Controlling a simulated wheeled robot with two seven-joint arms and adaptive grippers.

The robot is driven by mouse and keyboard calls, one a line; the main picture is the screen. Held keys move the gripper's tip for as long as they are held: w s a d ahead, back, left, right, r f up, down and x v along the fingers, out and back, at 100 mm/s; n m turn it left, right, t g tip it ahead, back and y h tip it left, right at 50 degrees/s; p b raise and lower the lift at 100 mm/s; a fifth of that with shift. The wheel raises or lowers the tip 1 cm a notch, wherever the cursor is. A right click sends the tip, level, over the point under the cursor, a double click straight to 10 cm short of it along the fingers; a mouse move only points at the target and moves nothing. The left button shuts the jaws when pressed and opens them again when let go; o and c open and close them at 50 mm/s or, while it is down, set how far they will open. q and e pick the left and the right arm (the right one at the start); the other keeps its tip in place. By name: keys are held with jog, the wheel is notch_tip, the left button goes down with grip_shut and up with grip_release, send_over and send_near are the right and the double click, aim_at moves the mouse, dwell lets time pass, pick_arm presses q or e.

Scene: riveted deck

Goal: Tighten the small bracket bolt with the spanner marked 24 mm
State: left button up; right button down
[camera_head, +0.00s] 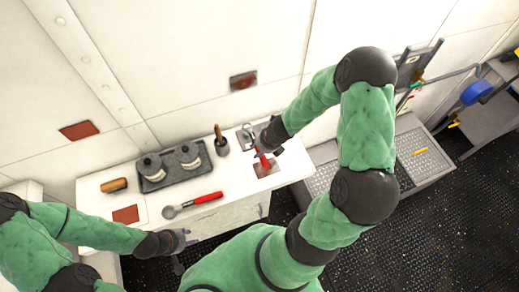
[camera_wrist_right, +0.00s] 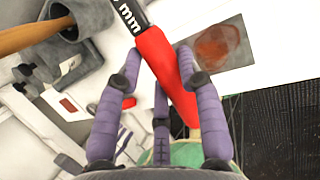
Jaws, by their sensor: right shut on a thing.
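My right gripper (camera_head: 264,148) is over the right end of the white bench, with a red-handled spanner (camera_head: 263,160) in it. In the right wrist view its purple fingers (camera_wrist_right: 160,95) close around the red handle (camera_wrist_right: 163,62). White "mm" lettering shows on the black part, but the number is cut off. A second red-handled spanner (camera_head: 195,204) lies on the bench front. My left gripper (camera_head: 180,240) is empty by the bench's front edge; its finger opening is unclear. A grey bracket-like fixture (camera_head: 412,58) is on the wall at right; I cannot make out a small bolt.
A dark tray (camera_head: 152,187) with two lidded pots stands on the bench (camera_head: 95,193). A wooden-handled item (camera_head: 114,185) lies left of it. A grey cup (camera_head: 222,148) holds a wooden handle. A grey gridded platform (camera_head: 408,150) is at right. Dark floor (camera_head: 400,240) is clear in front.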

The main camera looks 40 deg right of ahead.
jog(key=shift+a+r, duration=0.15)
jog(key=shift+r, duration=0.25)
notch_tip(320, 180, down, 5)
jog(key=b, duration=0.5)
jog(key=shift+d+r+p, duration=0.25)
jog(key=shift+d+p, duration=0.1)
jog(key=shift+p, duration=0.4)
jog(key=shift+d+n+p, duration=0.2)
jog(key=shift+n+p, duration=0.1)
jog(key=d+n+g+y+p, duration=0.1)
jog(key=d+n+p, duration=0.2)
jog(key=p, duration=0.6)
jog(key=d+n+y+p, duration=0.1)
jog(key=d+n+p, duration=0.2)
jog(key=p, duration=0.6)
jog(key=shift+w+d+g+p, duration=0.2)
jog(key=shift+d+g+p, duration=0.15)
jog(key=shift+d, duration=0.2)
jog(key=shift+w+d+f+n+g, duration=0.15)
jog(key=shift+w+d+n+g, duration=0.15)
jog(key=shift+d+n, duration=0.4)
jog(key=shift+w+d+n, duration=0.2)
jog(key=shift+d+n, duration=0.2)
jog(key=shift+d, duration=0.1)
